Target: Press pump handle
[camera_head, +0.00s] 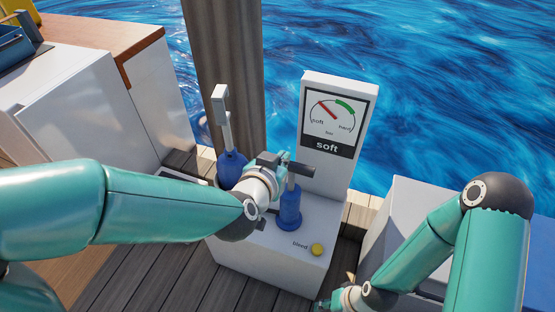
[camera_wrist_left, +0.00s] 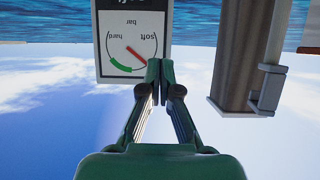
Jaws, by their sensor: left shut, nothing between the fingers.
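The pump (camera_head: 289,210) is a blue cylinder on a white console. A dark grey bar, seemingly its handle (camera_head: 302,170), shows above it. My left wrist covers the bar's left part and some of the pump. In the left wrist view my left gripper (camera_wrist_left: 153,68) is shut and empty, its fingers together in front of the gauge's edge.
The gauge (camera_head: 336,118) reads "soft", its red needle at the left; it also shows upside down in the left wrist view (camera_wrist_left: 130,45). A yellow bleed button (camera_head: 317,249) sits right of the pump. A grey lever (camera_head: 222,107) on a blue base and a brown post stand behind.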

